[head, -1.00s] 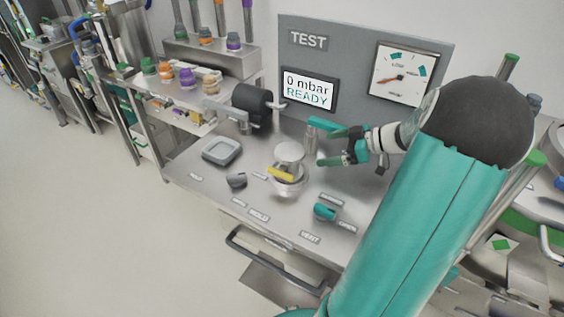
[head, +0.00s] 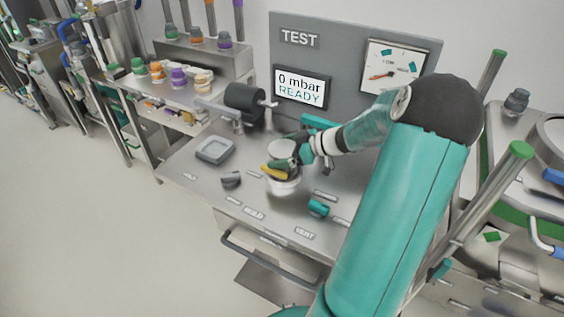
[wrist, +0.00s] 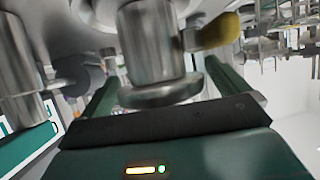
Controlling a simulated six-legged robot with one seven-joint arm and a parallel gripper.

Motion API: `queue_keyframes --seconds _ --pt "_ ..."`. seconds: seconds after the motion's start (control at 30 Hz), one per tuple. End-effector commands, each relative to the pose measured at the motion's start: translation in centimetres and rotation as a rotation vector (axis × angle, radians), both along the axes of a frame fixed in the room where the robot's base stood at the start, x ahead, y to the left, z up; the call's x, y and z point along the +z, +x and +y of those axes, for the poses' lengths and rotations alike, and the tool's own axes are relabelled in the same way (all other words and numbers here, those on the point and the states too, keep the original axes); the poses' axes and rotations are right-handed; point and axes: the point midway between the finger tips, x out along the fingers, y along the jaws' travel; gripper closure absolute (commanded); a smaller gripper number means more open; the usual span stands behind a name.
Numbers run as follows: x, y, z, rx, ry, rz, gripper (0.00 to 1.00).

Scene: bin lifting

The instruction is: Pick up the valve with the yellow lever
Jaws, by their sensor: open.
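The valve is a metal cylinder with a round flange and a yellow lever; it stands on the steel bench in the head view, with its round top (head: 282,150) and yellow lever (head: 274,173) showing. My gripper (head: 292,155) is at the valve from the right and hides part of its body. In the wrist view the metal valve body (wrist: 150,45) stands upright between the two teal fingers of my open gripper (wrist: 162,80). The yellow lever (wrist: 218,32) sticks out to the right above the right finger. I cannot tell whether either finger touches the valve.
A grey square dish (head: 215,150) and a dark grey knob (head: 231,180) are left of the valve. A teal knob (head: 318,208) is in front. The test panel (head: 345,65) stands behind; its display (head: 301,88) reads 0 mbar READY. A black cylinder fixture (head: 244,97) is at the back left.

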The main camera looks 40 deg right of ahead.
Motion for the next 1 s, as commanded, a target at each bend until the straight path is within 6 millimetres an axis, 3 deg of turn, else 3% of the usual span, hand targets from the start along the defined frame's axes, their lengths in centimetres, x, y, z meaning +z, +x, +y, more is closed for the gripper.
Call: queue_keyframes --seconds 0.23,0.6,1.0 --pt "-0.1 0.2 0.1 -0.001 0.0 0.0 0.0" --pt "-0.1 0.1 0.1 0.0 0.001 0.0 0.71" --pt "1.1 0.2 0.0 0.0 -0.003 -0.003 0.71"
